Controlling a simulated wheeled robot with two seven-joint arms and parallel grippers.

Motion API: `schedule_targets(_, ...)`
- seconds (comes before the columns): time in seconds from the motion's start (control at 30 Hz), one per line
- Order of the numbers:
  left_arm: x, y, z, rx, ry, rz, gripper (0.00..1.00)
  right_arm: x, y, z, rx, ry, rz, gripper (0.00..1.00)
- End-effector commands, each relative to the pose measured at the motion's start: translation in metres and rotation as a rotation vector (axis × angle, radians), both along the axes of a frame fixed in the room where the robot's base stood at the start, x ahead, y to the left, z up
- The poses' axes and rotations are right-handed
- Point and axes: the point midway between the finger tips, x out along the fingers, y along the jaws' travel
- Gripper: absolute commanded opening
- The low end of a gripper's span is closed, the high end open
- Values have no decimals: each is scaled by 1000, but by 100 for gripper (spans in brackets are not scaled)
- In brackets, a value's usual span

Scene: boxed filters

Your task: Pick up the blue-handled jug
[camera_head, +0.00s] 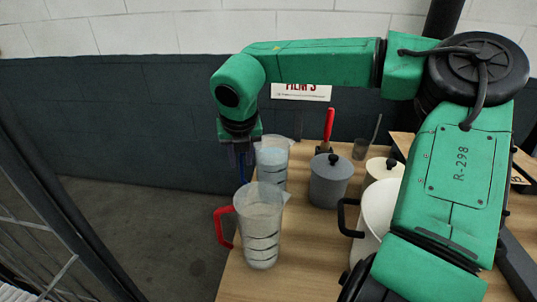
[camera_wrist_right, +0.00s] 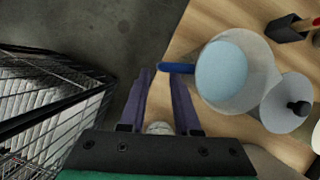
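The blue-handled jug (camera_head: 272,165) stands near the left edge of the wooden table, behind a red-handled jug (camera_head: 262,225). In the right wrist view the blue-handled jug (camera_wrist_right: 232,72) shows from above with pale blue contents, its blue handle (camera_wrist_right: 178,68) pointing left. My right gripper (camera_head: 243,160) is just left of this jug in the head view. In the wrist view its purple fingers (camera_wrist_right: 160,75) are apart, with the handle's outer end near the fingertips. I cannot tell whether they touch it. My left gripper is not in view.
A grey lidded pot (camera_head: 330,180) stands right of the jugs, and it also shows in the wrist view (camera_wrist_right: 288,103). A white pot (camera_head: 377,215) with black handles is partly hidden by my arm. A red-handled tool (camera_head: 328,125) stands behind. Floor lies left of the table.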

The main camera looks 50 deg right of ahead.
Motion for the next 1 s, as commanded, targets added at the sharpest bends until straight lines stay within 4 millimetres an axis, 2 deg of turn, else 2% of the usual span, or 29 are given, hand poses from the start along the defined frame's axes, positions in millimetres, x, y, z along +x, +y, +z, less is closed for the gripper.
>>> schedule_targets(0.2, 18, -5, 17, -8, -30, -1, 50, 8, -7, -29, 2, 6, 1, 31)
schedule_targets(0.3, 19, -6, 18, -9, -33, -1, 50, 14, -11, -48, 2, 2, 1, 31)
schedule_targets(0.4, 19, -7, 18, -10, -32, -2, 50, 16, -13, -55, 4, -1, 2, 31)
schedule_targets(0.57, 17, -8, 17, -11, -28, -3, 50, 16, -13, -55, 2, -3, 2, 31)
schedule_targets(0.63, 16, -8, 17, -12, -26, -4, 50, 16, -13, -55, 2, -3, 2, 4)
schedule_targets(0.67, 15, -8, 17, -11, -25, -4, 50, 16, -13, -55, 2, -3, 2, 0)
schedule_targets(1.0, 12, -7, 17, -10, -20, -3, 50, 17, -13, -54, 2, -4, 2, 0)
